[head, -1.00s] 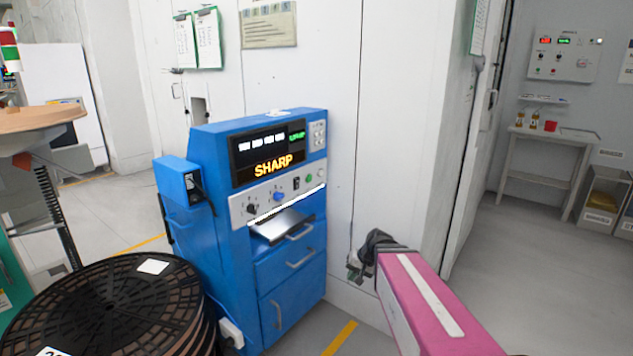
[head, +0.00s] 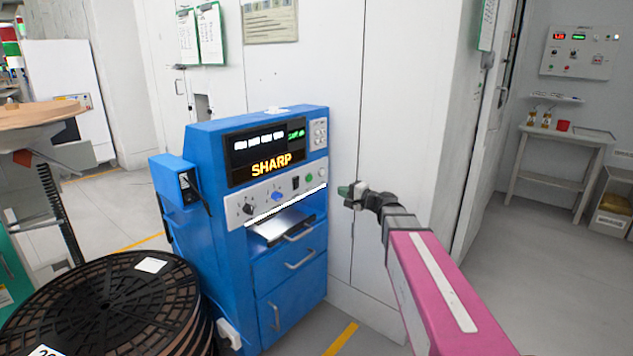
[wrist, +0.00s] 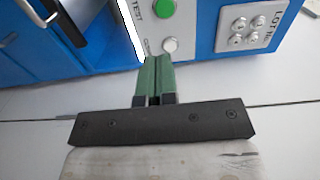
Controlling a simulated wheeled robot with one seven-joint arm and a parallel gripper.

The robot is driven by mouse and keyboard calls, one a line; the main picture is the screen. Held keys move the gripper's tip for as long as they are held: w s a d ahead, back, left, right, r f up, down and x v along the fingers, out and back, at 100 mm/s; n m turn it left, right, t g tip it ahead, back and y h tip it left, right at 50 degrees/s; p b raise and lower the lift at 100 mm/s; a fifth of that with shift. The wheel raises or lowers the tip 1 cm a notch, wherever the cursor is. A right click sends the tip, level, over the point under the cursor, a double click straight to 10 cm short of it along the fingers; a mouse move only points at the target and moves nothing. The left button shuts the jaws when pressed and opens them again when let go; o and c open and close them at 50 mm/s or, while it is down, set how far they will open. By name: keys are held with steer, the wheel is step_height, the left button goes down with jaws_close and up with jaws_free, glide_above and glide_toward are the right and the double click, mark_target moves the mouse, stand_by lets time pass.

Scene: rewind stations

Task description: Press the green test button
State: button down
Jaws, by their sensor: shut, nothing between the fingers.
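The green test button (head: 309,178) is a small round button on the light control panel of the blue machine (head: 290,262). In the wrist view the green button (wrist: 163,8) is at the top edge, partly cut off, beside the word TEST. A white round button (wrist: 170,45) is just below it there. My gripper (head: 344,190) is shut and empty, to the right of the machine in the head view. In the wrist view its green fingertips (wrist: 155,62) lie together just below the white button in the picture, apart from the green one.
The panel also has a black knob (head: 249,208), a blue knob (head: 278,196) and a dark switch (head: 295,183). A metal shelf (head: 281,226) juts out below. A stack of black reels (head: 100,300) stands at front left. A white wall (head: 300,75) is behind.

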mark_target(310, 178)
steer(key=shift+w+r, duration=0.15)
steer(key=shift+r, duration=0.05)
steer(key=x, duration=1.4)
steer(key=shift+r, duration=0.1)
steer(key=shift+x, duration=0.85)
steer(key=shift+w+r, duration=0.1)
steer(key=v, duration=1.4)
steer(key=shift+s+d, duration=0.2)
steer(key=shift+s, duration=0.05)
